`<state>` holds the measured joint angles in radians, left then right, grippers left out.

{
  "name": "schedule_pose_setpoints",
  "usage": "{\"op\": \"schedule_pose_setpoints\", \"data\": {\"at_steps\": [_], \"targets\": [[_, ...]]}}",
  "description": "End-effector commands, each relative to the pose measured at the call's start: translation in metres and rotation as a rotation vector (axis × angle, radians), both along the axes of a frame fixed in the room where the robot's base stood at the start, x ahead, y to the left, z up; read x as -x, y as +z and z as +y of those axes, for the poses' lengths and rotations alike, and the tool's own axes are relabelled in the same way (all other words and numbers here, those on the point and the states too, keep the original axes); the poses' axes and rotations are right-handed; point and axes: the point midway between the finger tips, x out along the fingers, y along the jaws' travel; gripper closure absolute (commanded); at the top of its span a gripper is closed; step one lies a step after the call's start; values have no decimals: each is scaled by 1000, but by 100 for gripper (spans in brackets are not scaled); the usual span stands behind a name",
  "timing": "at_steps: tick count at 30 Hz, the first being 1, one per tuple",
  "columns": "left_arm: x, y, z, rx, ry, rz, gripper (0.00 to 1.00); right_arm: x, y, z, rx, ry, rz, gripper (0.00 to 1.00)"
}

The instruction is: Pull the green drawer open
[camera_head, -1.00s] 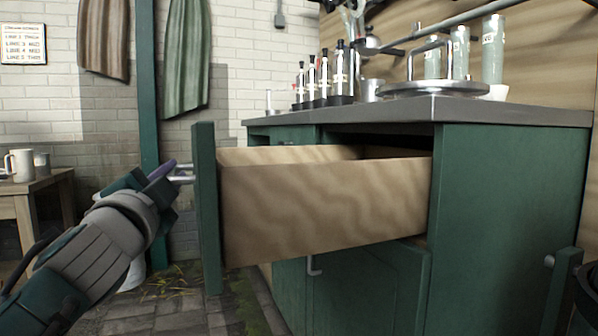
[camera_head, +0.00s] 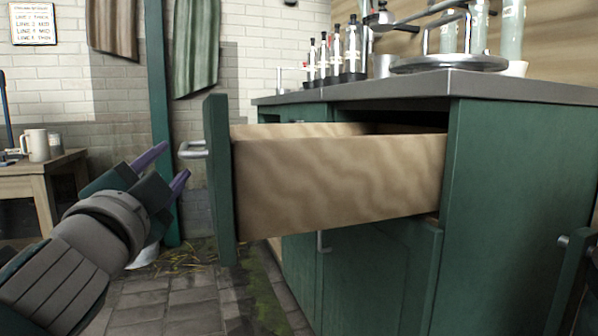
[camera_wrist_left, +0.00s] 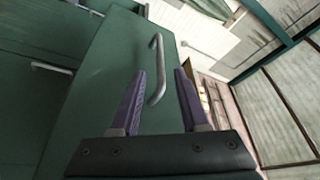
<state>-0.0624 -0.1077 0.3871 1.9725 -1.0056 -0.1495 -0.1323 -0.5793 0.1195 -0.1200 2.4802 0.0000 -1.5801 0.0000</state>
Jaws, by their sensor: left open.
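The green drawer (camera_head: 219,180) is pulled well out of the cabinet, with its wooden side (camera_head: 335,185) showing. Its metal bar handle (camera_head: 193,150) sticks out to the left of the green front. My left gripper (camera_head: 166,164) is open and empty, a little to the left of the handle and apart from it. In the left wrist view the drawer front (camera_wrist_left: 112,70) and its handle (camera_wrist_left: 158,70) lie beyond the two purple fingers (camera_wrist_left: 160,100). The drawer's inside is mostly hidden. My right gripper is not in view.
The green cabinet (camera_head: 520,190) has a grey worktop (camera_head: 420,88) with several bottles (camera_head: 338,50) and a metal lid (camera_head: 450,64). A wooden table (camera_head: 40,170) with a mug (camera_head: 36,145) stands at left. A green post (camera_head: 158,110) rises behind my gripper. The paved floor at front left is clear.

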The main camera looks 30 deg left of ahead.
Motion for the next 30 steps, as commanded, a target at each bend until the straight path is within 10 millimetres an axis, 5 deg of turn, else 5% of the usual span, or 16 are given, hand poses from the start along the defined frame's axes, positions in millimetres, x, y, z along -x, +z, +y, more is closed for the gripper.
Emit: {"op": "schedule_pose_setpoints", "data": {"at_steps": [8, 24, 30], "targets": [[30, -8, -18, 0, 1, 0, 55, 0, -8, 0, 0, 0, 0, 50], [31, -7, -19, 0, 0, 0, 55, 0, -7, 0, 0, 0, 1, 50], [35, 31, -17, 72, 13, 9, 55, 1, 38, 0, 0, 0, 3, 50]]}}
